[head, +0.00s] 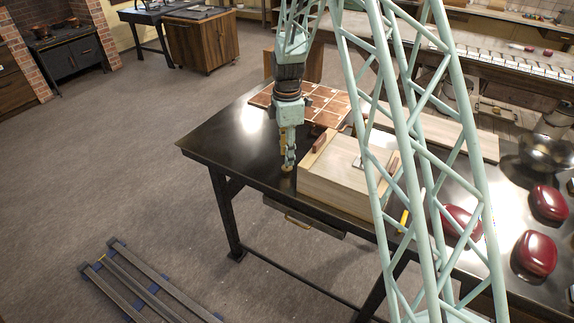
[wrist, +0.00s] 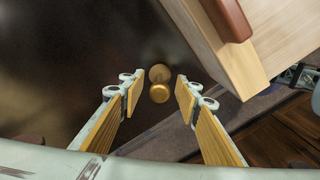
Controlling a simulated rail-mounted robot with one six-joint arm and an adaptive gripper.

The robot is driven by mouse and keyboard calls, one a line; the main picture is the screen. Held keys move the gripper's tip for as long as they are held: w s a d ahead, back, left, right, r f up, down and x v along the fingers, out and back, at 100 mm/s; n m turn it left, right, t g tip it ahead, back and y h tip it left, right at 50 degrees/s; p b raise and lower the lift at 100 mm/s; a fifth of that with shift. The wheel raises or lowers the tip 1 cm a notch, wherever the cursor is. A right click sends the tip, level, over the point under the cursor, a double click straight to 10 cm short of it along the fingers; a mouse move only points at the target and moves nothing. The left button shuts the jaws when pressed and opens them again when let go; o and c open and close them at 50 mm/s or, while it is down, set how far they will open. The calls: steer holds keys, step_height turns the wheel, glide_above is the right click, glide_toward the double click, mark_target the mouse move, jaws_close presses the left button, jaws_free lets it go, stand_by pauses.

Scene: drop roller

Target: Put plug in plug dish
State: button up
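The plug (wrist: 159,92), a small brass-coloured knob-like piece, is on the dark table top beside the wooden box. In the wrist view it lies in the gap between the two fingers of my gripper (wrist: 160,82), with space on both sides. My gripper is open and points down. In the head view my gripper (head: 288,158) is low over the table near its front edge, left of the box, and the plug (head: 287,168) shows at its fingertips. I cannot make out the plug dish for certain in either view.
The pale wooden box (head: 340,187) with brown handles stands close on the right. A copper-coloured tiled panel (head: 325,104) lies behind. Dark red lidded containers (head: 536,252) and a metal bowl (head: 548,150) are farther right. The table (head: 236,145) is clear to the left.

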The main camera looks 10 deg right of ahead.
steer(key=shift+c, duration=0.9)
jaws_close()
steer(key=shift+r, duration=0.1)
steer(key=shift+r, duration=4.95)
